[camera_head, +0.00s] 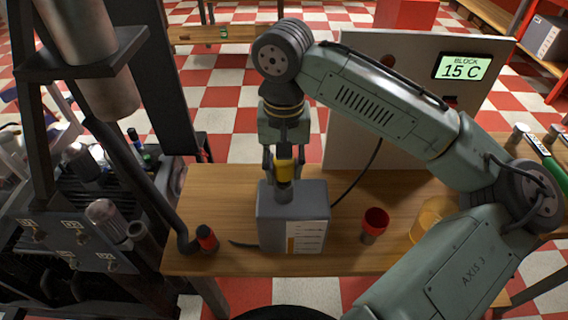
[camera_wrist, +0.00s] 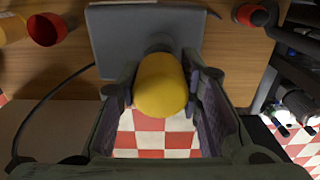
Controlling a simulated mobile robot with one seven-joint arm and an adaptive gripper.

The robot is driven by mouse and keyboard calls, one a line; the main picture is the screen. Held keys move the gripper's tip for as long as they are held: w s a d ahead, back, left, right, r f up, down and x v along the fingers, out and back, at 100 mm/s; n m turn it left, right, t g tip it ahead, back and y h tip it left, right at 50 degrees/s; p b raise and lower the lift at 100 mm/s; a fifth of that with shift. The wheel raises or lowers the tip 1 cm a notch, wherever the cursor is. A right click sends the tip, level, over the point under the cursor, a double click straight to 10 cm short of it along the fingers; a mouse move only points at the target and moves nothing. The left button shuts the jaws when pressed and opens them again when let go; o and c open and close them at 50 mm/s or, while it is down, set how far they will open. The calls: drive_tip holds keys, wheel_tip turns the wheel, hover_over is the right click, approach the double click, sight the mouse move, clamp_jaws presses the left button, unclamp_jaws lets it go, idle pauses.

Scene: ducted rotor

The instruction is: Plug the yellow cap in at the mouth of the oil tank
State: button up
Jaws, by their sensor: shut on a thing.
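The oil tank (camera_head: 275,228) is a grey box with a pale label, standing on the wooden table. Its mouth is a short round neck (camera_head: 284,192) on top, near the middle. My gripper (camera_head: 284,166) points down over the neck and is shut on the yellow cap (camera_head: 285,170). The cap is upright and in line with the neck in the head view; I cannot tell whether it touches it. In the wrist view the cap (camera_wrist: 161,84) sits between the fingers and hides most of the neck. The tank's top (camera_wrist: 112,40) shows behind it.
A red cup (camera_head: 375,224) and an amber container (camera_head: 431,216) stand right of the tank. A black hose with a red end (camera_head: 206,238) lies to its left. A pale panel with a display (camera_head: 464,67) stands behind. A dark cable runs from the tank toward it.

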drive_tip(key=shift+f+b, duration=0.4)
drive_tip(key=shift+f, duration=0.55)
drive_tip(key=shift+r, duration=0.1)
drive_tip(key=shift+r+p, duration=1.15)
drive_tip(key=shift+p, duration=0.1)
drive_tip(key=shift+f, duration=0.2)
drive_tip(key=shift+f+b, duration=0.35)
drive_tip(key=shift+f, duration=0.65)
drive_tip(key=o, duration=1.1)
drive_tip(key=shift+o, duration=0.2)
